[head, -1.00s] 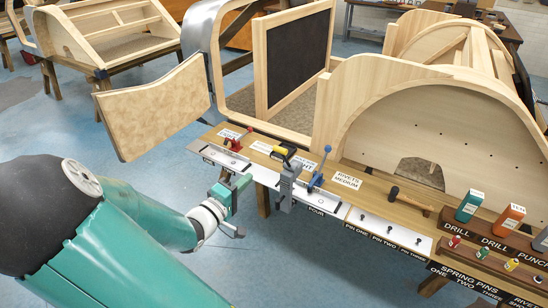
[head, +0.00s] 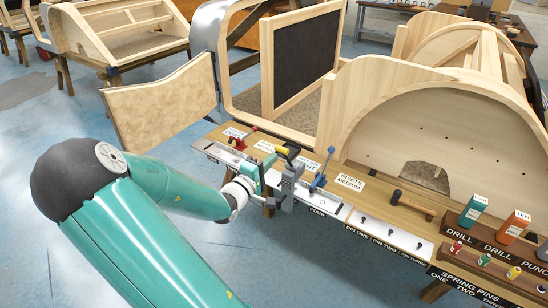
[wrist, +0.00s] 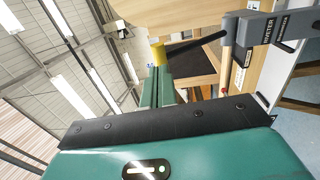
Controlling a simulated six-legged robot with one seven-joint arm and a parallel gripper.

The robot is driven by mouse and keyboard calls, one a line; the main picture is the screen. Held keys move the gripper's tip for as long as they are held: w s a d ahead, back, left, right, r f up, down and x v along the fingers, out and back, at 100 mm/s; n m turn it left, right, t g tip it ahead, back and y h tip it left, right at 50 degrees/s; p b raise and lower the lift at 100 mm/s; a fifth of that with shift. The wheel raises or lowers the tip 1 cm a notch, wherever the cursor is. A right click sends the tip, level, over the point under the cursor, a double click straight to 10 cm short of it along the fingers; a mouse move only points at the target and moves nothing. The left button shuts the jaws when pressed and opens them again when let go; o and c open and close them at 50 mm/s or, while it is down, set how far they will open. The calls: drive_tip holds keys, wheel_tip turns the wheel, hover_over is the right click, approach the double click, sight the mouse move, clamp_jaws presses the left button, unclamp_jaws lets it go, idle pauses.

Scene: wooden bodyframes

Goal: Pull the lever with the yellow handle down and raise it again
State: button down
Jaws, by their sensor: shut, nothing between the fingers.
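The lever has a yellow handle (head: 282,150) on a dark shaft above a grey bracket (head: 289,187) at the bench's front edge. In the wrist view the yellow handle (wrist: 157,53) sits at the end of a black rod, with the grey bracket (wrist: 256,31) at the upper right. My gripper (head: 268,163) is shut and empty, just left of the bracket and a little below the handle. In the wrist view its green fingers (wrist: 157,72) are together, with their tips at the handle's lower end. I cannot tell whether they touch it.
A red clamp (head: 239,140) stands left of the lever and a blue-handled lever (head: 325,166) close to its right. A hammer (head: 413,204) lies further right on the bench. Wooden frames (head: 435,140) rise behind. The floor in front is clear.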

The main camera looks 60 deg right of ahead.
sight(281, 148)
drive_tip(key=shift+s+d+r, duration=0.1)
drive_tip(key=shift+s+d, duration=0.1)
drive_tip(key=shift+d, duration=0.8)
drive_tip(key=shift+d+r+y, duration=0.4)
drive_tip(key=shift+r, duration=0.05)
drive_tip(key=d, duration=0.1)
drive_tip(key=d+r+y, duration=0.1)
drive_tip(key=shift+s+d+r+y, duration=0.3)
drive_tip(key=shift+d+r, duration=0.05)
drive_tip(key=shift+d, duration=0.05)
drive_tip(key=shift+d+r, duration=0.2)
drive_tip(key=shift+s, duration=0.1)
drive_tip(key=shift+a, duration=0.1)
